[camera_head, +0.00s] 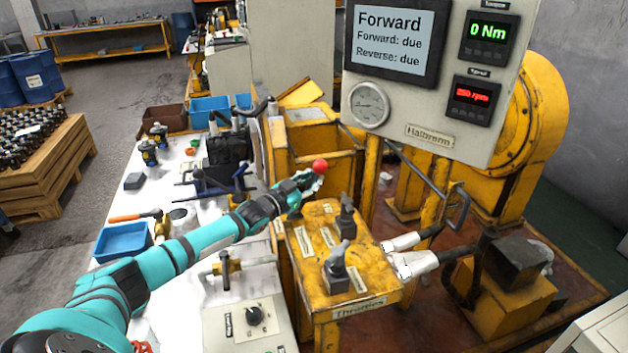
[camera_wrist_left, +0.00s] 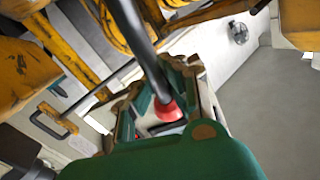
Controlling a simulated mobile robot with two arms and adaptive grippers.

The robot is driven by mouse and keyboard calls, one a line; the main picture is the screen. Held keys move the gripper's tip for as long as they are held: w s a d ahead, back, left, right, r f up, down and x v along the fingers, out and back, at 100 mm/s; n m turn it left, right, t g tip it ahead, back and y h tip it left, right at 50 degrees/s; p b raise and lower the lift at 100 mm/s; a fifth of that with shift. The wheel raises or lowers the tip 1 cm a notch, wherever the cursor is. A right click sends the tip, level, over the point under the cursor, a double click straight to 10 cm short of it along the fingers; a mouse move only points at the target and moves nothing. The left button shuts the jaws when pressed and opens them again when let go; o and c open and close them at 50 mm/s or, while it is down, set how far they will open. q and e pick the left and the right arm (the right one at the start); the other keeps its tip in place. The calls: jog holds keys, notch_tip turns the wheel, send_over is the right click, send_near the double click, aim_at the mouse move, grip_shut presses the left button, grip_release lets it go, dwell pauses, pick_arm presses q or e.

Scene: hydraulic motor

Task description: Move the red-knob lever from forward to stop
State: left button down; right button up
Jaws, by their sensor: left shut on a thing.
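The lever's red knob (camera_head: 320,166) stands above the yellow control stand, beside the yellow tank. My left gripper (camera_head: 312,181) reaches it from the left and is shut on it. In the left wrist view the red knob (camera_wrist_left: 168,110) sits between the fingers of my left gripper (camera_wrist_left: 165,118). The black lever shaft (camera_wrist_left: 140,40) runs from the knob to the top of that view. In the head view the gripper hides most of the shaft. The display (camera_head: 392,40) reads "Forward", with "Forward: due" and "Reverse: due" below. My right gripper is not in view.
The yellow control stand (camera_head: 318,284) carries other black levers close to my left gripper. A grey panel (camera_head: 420,100) with a gauge and readouts of 0 Nm and 250 rpm hangs behind. A white bench (camera_head: 190,255) with tools, a valve and a blue tray (camera_head: 122,241) lies under my left arm.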

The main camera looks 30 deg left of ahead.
pick_arm(q)
jog(key=shift+s+a+f+b, duration=0.1)
jog(key=shift+s+b, duration=0.05)
jog(key=shift+b, duration=0.2)
jog(key=s+a+n+t+b, duration=0.1)
jog(key=t+b, duration=0.1)
jog(key=s+a+n+t+b, duration=0.1)
jog(key=s+b, duration=0.1)
jog(key=shift+s+a+r+n+t+b, duration=0.1)
jog(key=shift+a+r+n+t+b, duration=0.2)
jog(key=shift+a+r+t+b, duration=0.1)
jog(key=shift+s+a+r+n, duration=0.25)
jog(key=shift+r+n, duration=0.05)
jog(key=shift+r, duration=0.05)
jog(key=c, duration=1.3)
grip_release()
jog(key=shift+s+r, duration=0.1)
jog(key=shift+s, duration=0.1)
